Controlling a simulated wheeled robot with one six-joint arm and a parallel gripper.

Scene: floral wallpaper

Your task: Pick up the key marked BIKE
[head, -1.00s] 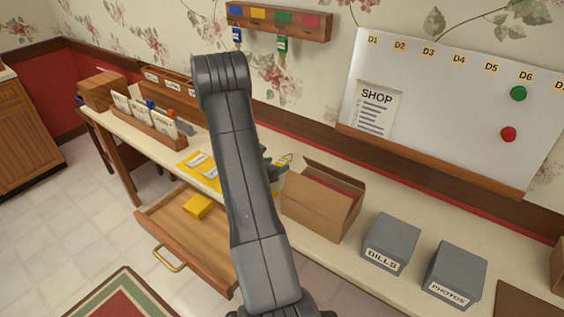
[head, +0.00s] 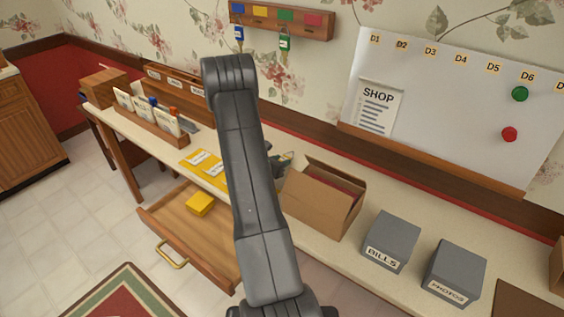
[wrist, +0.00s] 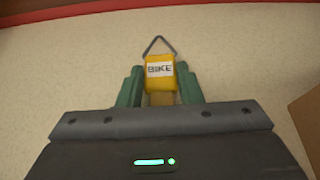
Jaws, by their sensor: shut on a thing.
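The key marked BIKE has a yellow tag (wrist: 160,72) with a white label and a dark wire loop at its top. In the wrist view, my gripper (wrist: 160,88) has its green fingers shut on the tag from both sides. The label faces the camera and the lower part of the key is hidden behind the gripper body. In the head view, my gripper (head: 281,163) shows partly behind my arm, just left of the cardboard box; the key cannot be made out there. I cannot tell whether it touches the tabletop.
An open cardboard box (head: 320,200) stands close right of my gripper, with grey boxes BILLS (head: 391,243) and PHOTOS (head: 455,275) beyond. A drawer (head: 190,235) is open below. A wall rack (head: 282,23) holds a blue-tagged and a green-tagged key.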

